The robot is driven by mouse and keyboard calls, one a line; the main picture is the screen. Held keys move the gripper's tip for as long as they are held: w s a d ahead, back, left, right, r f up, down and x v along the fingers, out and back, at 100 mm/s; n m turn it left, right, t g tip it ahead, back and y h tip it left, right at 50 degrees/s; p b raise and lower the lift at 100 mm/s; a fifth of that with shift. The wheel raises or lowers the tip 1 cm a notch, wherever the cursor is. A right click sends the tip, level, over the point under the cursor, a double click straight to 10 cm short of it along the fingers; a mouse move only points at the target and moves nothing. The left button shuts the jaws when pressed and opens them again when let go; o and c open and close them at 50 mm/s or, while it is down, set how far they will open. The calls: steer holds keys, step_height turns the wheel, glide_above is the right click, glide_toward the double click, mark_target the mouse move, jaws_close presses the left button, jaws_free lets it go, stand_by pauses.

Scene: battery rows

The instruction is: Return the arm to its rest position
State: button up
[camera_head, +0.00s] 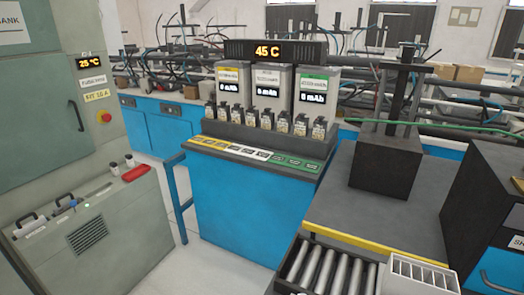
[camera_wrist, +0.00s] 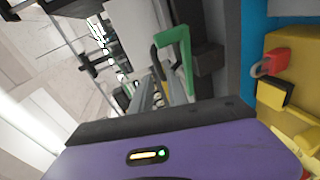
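My arm and gripper do not show in the camera_head view. In the camera_wrist view, a purple body (camera_wrist: 190,145) with a dark edge and a small lit window fills the bottom; I am not sure whether it is part of my gripper. Above it stand a green angled piece (camera_wrist: 185,55) and a dark piece beside it. The wrist view is strongly tilted.
A blue station (camera_head: 240,205) bears a row of small cells under a 45 C display (camera_head: 275,51). A grey-green cabinet (camera_head: 35,130) stands left. At right are a black block stand (camera_head: 385,165), a tray of metal cylinders (camera_head: 285,270) and a white slotted box (camera_head: 418,272). Pale floor shows between cabinet and station.

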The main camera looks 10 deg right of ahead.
steer(key=s+a+r+m+t+y, duration=0.1)
steer(key=s+a+m+t+y, duration=0.25)
steer(key=s+a+y, duration=0.4)
steer(key=s+a+r+m+g, duration=0.1)
steer(key=s+r+m+g, duration=0.1)
steer(key=s+m, duration=0.5)
steer(key=s+r, duration=0.1)
steer(key=s, duration=0.5)
steer(key=shift+s+a+y, duration=0.3)
steer(key=shift+a+y, duration=0.05)
steer(key=shift+a, duration=0.05)
